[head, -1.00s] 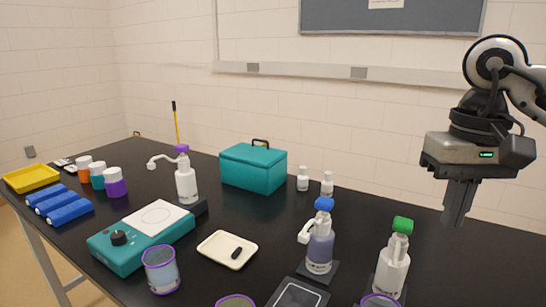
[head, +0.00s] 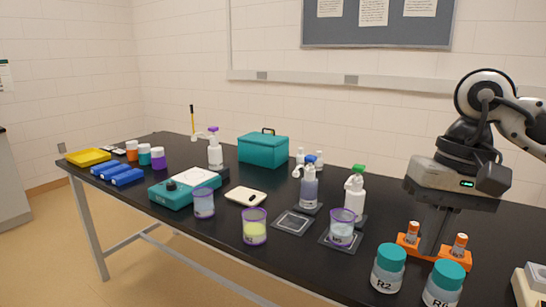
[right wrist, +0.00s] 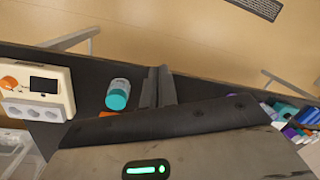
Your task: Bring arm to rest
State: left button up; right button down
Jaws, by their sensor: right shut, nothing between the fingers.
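My right gripper (head: 431,243) hangs at the right of the head view, its fingers pointing down and shut with nothing between them. In that view the fingertips overlap the orange rack (head: 407,246); I cannot tell whether they touch it. In the right wrist view the closed fingers (right wrist: 159,76) show beside a teal-capped jar (right wrist: 118,95), apart from it in the picture. My left gripper is not in view.
Two teal-capped jars (head: 389,268) (head: 443,285) stand near the front edge. Pump bottles (head: 309,188) (head: 355,197) and purple-rimmed beakers (head: 254,228) (head: 342,229) stand left of the gripper. A pale device (right wrist: 36,88) shows at left in the wrist view.

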jog(key=s+a+f+m+g+y, duration=0.1)
jog(key=s+a+f+m+y, duration=0.1)
jog(key=a+m+y, duration=0.85)
jog(key=s+a+f+m+y, duration=0.1)
jog(key=s+a+m+y, duration=0.1)
jog(key=a+m+y, duration=0.9)
jog(key=w+d+f+m+t+h, duration=0.35)
jog(key=f+m+t+h, duration=0.5)
jog(key=m, duration=0.75)
jog(key=w+d+f+m+t+h, duration=0.35)
jog(key=f+m+t, duration=0.25)
jog(key=m+t, duration=0.75)
jog(key=s+d+f+m+g+h, duration=0.4)
jog(key=s+f+m, duration=0.3)
jog(key=f, duration=0.3)
jog(key=s+d+f+m+g+h, duration=0.3)
jog(key=s+f+m+g, duration=0.3)
jog(key=f+m, duration=0.4)
jog(key=shift+s+d+f+m+h, duration=0.35)
jog(key=shift+s+h, duration=0.3)
jog(key=shift+s, duration=0.15)
